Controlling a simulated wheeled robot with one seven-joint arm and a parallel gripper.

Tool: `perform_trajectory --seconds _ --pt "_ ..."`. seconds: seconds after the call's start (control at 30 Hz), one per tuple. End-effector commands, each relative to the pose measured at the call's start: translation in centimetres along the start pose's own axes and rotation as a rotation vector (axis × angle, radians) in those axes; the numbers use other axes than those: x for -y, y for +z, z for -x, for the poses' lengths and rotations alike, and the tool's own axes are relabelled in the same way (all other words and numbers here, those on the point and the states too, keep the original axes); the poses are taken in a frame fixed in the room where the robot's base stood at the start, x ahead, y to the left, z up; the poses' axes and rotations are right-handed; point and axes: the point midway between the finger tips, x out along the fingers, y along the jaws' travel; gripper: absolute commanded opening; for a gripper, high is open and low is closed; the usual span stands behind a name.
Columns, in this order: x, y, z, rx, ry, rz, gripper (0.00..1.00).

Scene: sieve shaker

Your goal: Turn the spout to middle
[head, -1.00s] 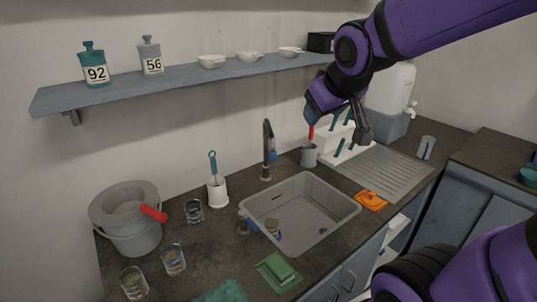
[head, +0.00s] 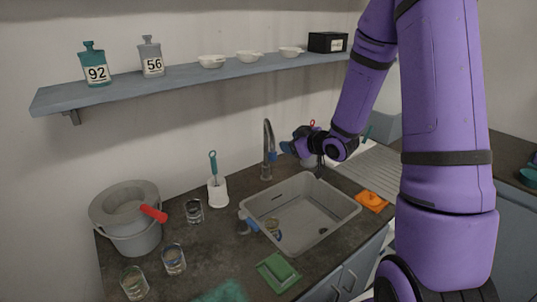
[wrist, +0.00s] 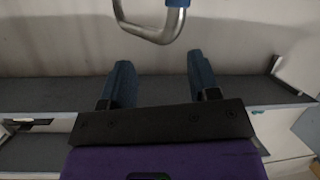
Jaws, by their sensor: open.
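The grey tap spout (head: 271,135) stands behind the sink (head: 253,212), arched, with its outlet end hanging down on the right of its upright. In the wrist view the bend of the spout (wrist: 150,33) shows at the top, just beyond the fingertips. My gripper (head: 287,146) is just to the right of the spout in the head view. In the wrist view my gripper (wrist: 160,68) is open, its two blue fingers apart with nothing between them. I cannot tell whether a finger touches the spout.
A white holder with a teal-handled brush (head: 217,190) stands left of the tap. A shelf (head: 190,78) runs above. A bucket (head: 128,225) and several glasses are at the left. A grey cup and drainer are partly hidden behind my arm.

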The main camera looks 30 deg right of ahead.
Motion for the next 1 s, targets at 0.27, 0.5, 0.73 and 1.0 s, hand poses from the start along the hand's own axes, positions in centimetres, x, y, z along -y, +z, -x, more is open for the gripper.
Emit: perform_trajectory --seconds 0.27,0.5,0.73,1.0 --pt "1.2 5.3 -1.1 -0.223 -0.106 -0.111 0.56" --pt "1.8 7.2 -0.7 -0.35 -0.142 -0.182 0.56" --pt "2.0 6.9 -1.7 -0.369 -0.148 -0.19 0.56" --pt "2.5 5.2 -5.9 -0.369 -0.149 -0.189 0.56"
